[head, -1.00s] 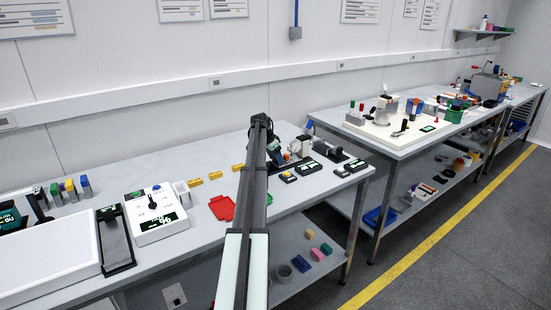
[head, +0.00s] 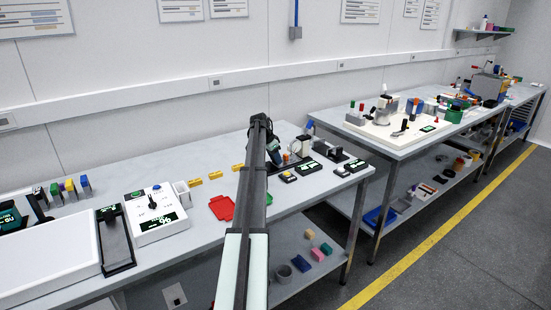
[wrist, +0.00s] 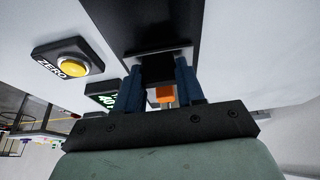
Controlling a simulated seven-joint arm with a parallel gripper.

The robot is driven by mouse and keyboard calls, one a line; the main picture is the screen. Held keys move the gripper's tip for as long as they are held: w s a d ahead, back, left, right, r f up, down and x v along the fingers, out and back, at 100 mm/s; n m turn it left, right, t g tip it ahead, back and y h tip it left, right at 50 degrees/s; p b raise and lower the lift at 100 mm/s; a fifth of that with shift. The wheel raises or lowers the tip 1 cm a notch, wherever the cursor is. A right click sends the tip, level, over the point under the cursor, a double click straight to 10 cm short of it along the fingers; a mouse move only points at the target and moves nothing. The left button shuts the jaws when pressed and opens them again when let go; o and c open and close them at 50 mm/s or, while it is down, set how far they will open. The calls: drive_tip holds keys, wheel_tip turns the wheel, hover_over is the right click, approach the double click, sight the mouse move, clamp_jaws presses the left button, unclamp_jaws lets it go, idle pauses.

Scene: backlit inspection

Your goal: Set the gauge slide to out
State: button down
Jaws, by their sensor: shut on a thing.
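In the wrist view my gripper (wrist: 158,66) has its two blue fingers on either side of a dark block (wrist: 157,73), which looks like the gauge slide's grip. The fingers are shut on it. The block sits against a dark plate or track (wrist: 145,25) that runs away from my gripper. A small orange piece (wrist: 165,95) shows between the fingers. The slide's travel marks are not visible. In the head view my arm hides most of the gauge and the fingers.
A yellow button (wrist: 73,67) labelled ZERO and a green-lit display (wrist: 102,93) lie left of my fingers in the wrist view.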

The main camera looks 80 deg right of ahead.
drive_tip(key=w+a, duration=0.8)
drive_tip(key=c, duration=0.7)
unclamp_jaws()
drive_tip(key=shift+r, duration=0.1)
drive_tip(key=v, duration=1.3)
drive_tip(key=shift+w+a+r, duration=0.1)
drive_tip(key=shift+r, duration=0.2)
